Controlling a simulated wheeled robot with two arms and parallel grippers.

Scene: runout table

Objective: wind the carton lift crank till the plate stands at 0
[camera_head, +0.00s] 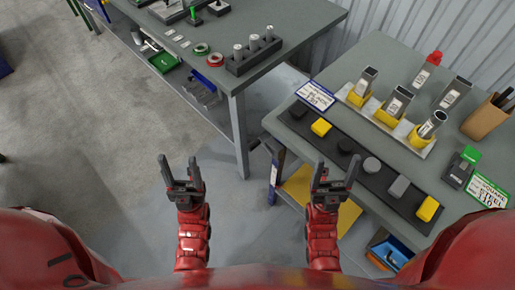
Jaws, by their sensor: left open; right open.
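I cannot make out a carton lift crank, its plate or a scale reading in the head view. My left gripper (179,162) is open and empty, pointing forward over the grey floor. My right gripper (337,163) is open and empty, in front of the near edge of the right table. A brown open carton (487,118) stands at the right on that table, with dark items in it. A flat yellow surface (300,187) shows low beneath the right table; I cannot tell what it belongs to.
The right table (385,55) bears a dark strip (325,142) with yellow, black and grey blocks, metal tubes (397,100) in yellow holders, and signs. Another grey table (290,20) stands behind, holding a black rack (254,54). The floor (80,130) at left is mostly clear.

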